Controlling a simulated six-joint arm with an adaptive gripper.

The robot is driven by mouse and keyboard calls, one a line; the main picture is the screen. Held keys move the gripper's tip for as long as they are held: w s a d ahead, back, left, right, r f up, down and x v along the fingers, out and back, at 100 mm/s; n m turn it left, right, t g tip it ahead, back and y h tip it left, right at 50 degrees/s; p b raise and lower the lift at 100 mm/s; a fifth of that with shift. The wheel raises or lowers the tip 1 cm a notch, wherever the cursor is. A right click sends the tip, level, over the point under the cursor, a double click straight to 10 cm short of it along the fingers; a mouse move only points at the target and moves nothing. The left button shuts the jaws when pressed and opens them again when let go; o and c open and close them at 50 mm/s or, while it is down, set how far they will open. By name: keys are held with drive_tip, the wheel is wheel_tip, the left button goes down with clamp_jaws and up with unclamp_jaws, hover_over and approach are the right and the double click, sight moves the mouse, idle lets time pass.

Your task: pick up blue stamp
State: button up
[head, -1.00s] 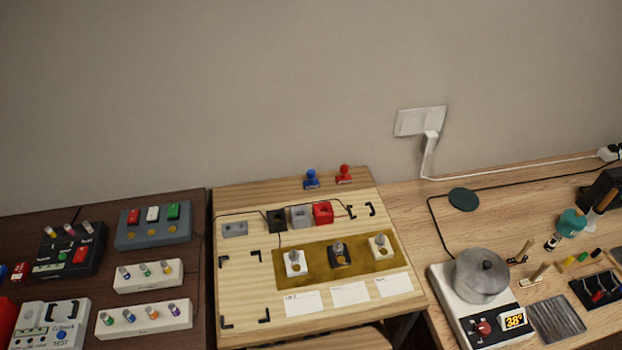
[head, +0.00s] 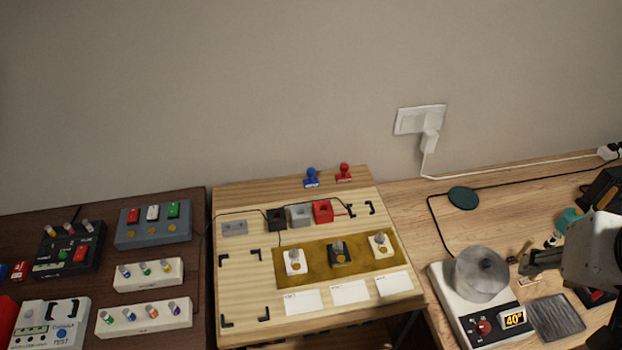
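The blue stamp (head: 311,178) stands upright at the back edge of the light wooden board, left of a similar red stamp (head: 344,173). Nothing touches it. My gripper (head: 524,269) comes in from the right edge, beside the pot and far to the right of the blue stamp. Its fingers are small and dark here, and I cannot tell whether they are open or hold anything.
A pot (head: 481,274) sits on a white heater with a display reading 40. Grey, black and red blocks (head: 323,211) stand in front of the stamps. A brown mat (head: 312,267) holds several small parts. A dark round pad (head: 463,198) lies on the right table.

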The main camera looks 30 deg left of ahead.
drive_tip(key=w+a+n, duration=0.2)
drive_tip(key=w+a, duration=0.7)
drive_tip(key=n+g+y, duration=0.3)
drive_tip(key=n, duration=0.4)
hover_over(311, 170)
drive_tip(key=s+d, duration=0.2)
wheel_tip(311, 170, down, 18)
drive_tip(key=shift+w+d, duration=0.1)
drive_tip(key=shift+w, duration=0.1)
drive_tip(key=shift+x, duration=1.2)
drive_tip(key=shift+w+f, duration=0.1)
drive_tip(key=shift+w, duration=0.05)
drive_tip(key=shift+x, duration=2.5)
